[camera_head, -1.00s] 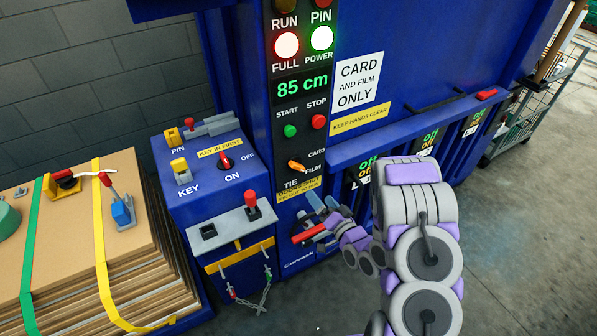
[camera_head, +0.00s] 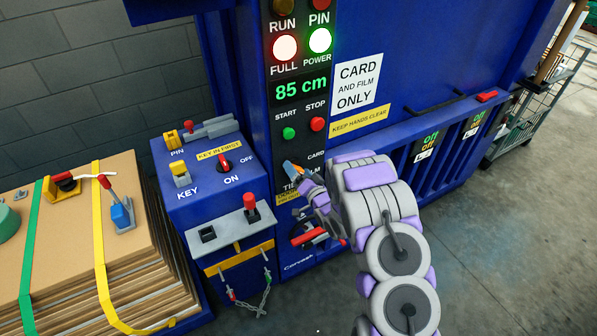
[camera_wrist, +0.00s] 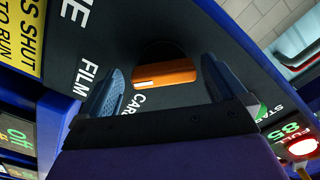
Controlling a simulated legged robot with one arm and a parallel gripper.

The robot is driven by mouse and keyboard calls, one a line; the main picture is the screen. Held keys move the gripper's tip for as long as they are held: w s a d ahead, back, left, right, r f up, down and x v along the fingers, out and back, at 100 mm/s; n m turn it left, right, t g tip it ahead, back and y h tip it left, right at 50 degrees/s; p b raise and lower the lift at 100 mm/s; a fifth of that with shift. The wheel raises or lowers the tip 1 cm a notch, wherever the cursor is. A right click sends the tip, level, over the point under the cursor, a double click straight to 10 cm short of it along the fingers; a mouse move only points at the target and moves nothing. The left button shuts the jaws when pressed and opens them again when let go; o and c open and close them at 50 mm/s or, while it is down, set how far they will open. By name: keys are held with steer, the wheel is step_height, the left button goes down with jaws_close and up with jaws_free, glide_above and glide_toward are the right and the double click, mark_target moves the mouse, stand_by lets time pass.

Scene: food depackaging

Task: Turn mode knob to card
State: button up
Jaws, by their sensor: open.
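The orange mode knob (camera_wrist: 178,74) is on the dark panel, with the labels TIE, FILM (camera_wrist: 89,77) and CARD (camera_wrist: 134,105) beside it. In the wrist view its bar lies nearly level, and a white mark sits toward its left part. My gripper (camera_wrist: 162,66) is open, with one blue finger beyond each end of the bar. I cannot tell whether the fingers touch the panel. In the head view the knob (camera_head: 291,166) is partly hidden by my gripper (camera_head: 297,171), while the CARD label (camera_head: 315,156) stays visible.
Green START (camera_head: 289,133) and red STOP (camera_head: 317,124) buttons sit just above the knob. A red-handled part (camera_head: 312,238) is below my gripper. A blue key box (camera_head: 205,195) stands at left, and strapped cardboard (camera_head: 75,200) lies farther left.

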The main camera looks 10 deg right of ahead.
steer(key=shift+w+a, duration=0.15)
steer(key=shift+c, duration=0.7)
steer(key=c, duration=0.9)
steer(key=shift+o, duration=0.2)
steer(key=n+b, duration=0.3)
steer(key=n, duration=0.3)
steer(key=shift+f, duration=0.15)
steer(key=shift+n+b, duration=1)
steer(key=shift+n, duration=0.4)
